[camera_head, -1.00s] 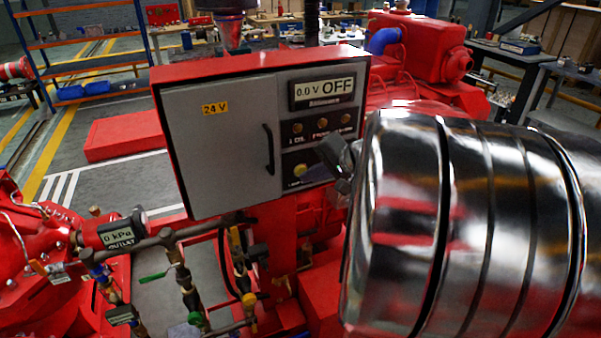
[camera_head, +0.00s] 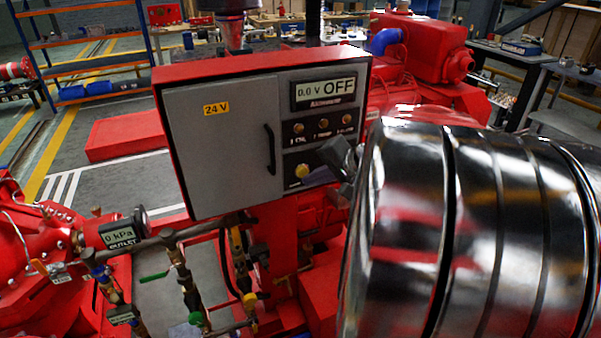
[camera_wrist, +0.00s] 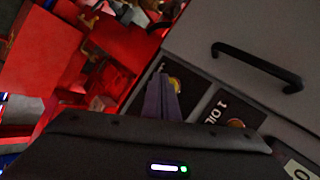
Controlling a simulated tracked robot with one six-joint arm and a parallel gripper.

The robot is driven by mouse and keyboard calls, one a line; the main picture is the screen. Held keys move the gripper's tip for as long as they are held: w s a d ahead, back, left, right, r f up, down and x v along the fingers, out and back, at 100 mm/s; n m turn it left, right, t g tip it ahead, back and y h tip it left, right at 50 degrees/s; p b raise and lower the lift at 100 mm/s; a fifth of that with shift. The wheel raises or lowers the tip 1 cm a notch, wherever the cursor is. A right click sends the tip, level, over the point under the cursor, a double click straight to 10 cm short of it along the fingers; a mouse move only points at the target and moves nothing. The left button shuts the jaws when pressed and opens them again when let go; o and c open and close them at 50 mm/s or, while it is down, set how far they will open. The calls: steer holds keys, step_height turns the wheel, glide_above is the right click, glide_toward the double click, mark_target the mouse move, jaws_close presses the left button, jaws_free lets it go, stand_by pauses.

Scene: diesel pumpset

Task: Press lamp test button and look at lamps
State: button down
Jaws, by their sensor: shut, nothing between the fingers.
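The red control panel (camera_head: 262,62) has a grey door (camera_head: 215,150) with a 24 V label. On its right are a display (camera_head: 324,90) reading 0.0 V OFF and a row of three dull amber lamps (camera_head: 322,124). Below them sits a yellow button (camera_head: 302,171), likely the lamp test button; its label is not readable. My gripper (camera_head: 326,151) is shut and empty, just right of and above the button in the head view. In the wrist view my gripper (camera_wrist: 162,84) shows its fingers together beside the yellow button (camera_wrist: 175,84). Contact cannot be told. One amber lamp (camera_wrist: 236,123) also shows there.
The black door handle (camera_head: 269,149) sticks out left of the lamps. Pipes and valves (camera_head: 185,275) stand below the panel. My shiny arm covers the right side of the head view. An outlet gauge (camera_head: 117,235) reads 0 kPa.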

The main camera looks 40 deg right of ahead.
steer(key=shift+s, duration=0.15)
steer(key=s, duration=0.1)
steer(key=s+a, duration=0.1)
steer(key=s, duration=0.2)
steer(key=shift+s+a, duration=0.25)
steer(key=shift+s, duration=0.1)
stand_by(0.4)
stand_by(0.7)
